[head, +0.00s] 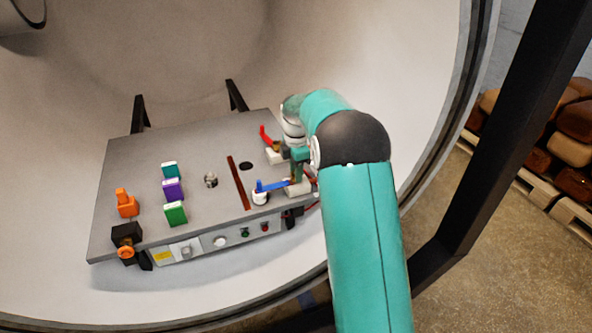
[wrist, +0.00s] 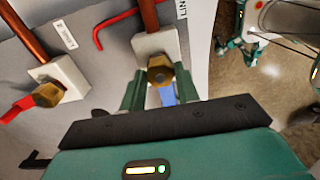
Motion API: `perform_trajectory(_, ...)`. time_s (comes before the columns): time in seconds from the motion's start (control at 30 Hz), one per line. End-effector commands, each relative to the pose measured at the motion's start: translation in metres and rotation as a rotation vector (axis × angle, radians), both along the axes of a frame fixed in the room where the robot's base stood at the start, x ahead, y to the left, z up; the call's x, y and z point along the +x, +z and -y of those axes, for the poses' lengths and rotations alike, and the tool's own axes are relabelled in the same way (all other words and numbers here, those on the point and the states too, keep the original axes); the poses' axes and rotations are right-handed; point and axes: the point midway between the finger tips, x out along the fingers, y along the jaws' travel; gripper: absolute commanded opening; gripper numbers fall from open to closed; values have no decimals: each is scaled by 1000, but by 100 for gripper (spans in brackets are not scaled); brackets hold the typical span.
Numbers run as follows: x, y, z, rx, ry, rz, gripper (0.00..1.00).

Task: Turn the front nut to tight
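The front nut (wrist: 160,72) is a brass hexagon below a white block in the wrist view. A blue handle (head: 272,186) belongs to the same fitting and partly shows in the wrist view (wrist: 167,96). My gripper (wrist: 160,85) has one green finger on each side of this nut, close to its flanks. I cannot tell whether both fingers touch it. In the head view, my gripper (head: 297,165) is at the panel's right edge, and my arm hides the nut. A second brass nut (wrist: 47,95) with a red handle (wrist: 16,108) sits to the left, outside the fingers.
The grey panel (head: 130,165) stands inside the pale round chamber. Green, purple, teal and orange parts stand on its left half. A copper bar (head: 238,183) lies near its middle. A red bent rod (wrist: 112,24) is near the front nut's block. A dark post (head: 490,130) stands at right.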

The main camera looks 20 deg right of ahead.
Motion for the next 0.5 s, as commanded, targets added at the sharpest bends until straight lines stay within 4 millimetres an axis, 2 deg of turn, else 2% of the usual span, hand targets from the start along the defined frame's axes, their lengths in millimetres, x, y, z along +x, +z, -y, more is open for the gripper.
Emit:
perform_trajectory(0.03, 0, 0, 0, 0, 0, 0, 21)
perform_trajectory(0.1, 0, 0, 0, 0, 0, 0, 8)
perform_trajectory(0.13, 0, 0, 0, 0, 0, 0, 6)
perform_trajectory(0.5, 0, 1, 0, 0, -50, 0, 6)
